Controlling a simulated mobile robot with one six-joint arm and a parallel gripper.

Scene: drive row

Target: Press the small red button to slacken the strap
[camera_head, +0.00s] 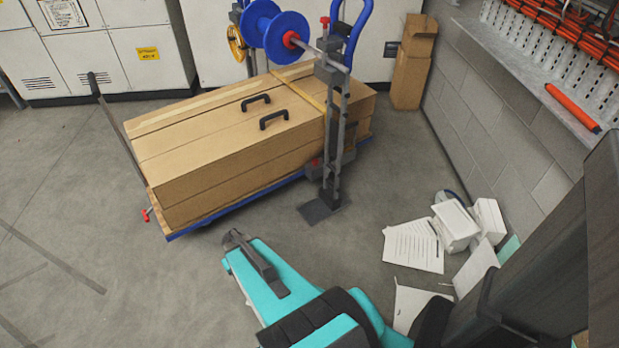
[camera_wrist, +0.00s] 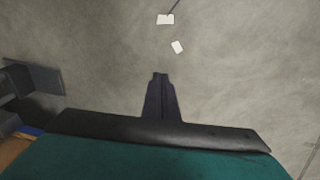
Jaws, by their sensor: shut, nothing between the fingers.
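A yellow strap (camera_head: 300,91) runs over a long cardboard box (camera_head: 215,150) on a blue-edged cart (camera_head: 235,208). A grey upright stand (camera_head: 336,130) is beside the box's right end. A small red spot (camera_head: 315,161) shows on the stand's low grey housing and may be the button; I cannot tell for sure. Another red piece (camera_head: 325,20) tops the stand. My gripper (camera_head: 234,238) is shut and empty, over the floor in front of the cart, apart from the stand.
Blue reels (camera_head: 275,30) hang at the stand's top. A dark foot plate (camera_head: 323,208) lies at its base. Papers and white boxes (camera_head: 455,225) litter the floor at right, by a block wall (camera_head: 500,130). Floor at left is mostly clear.

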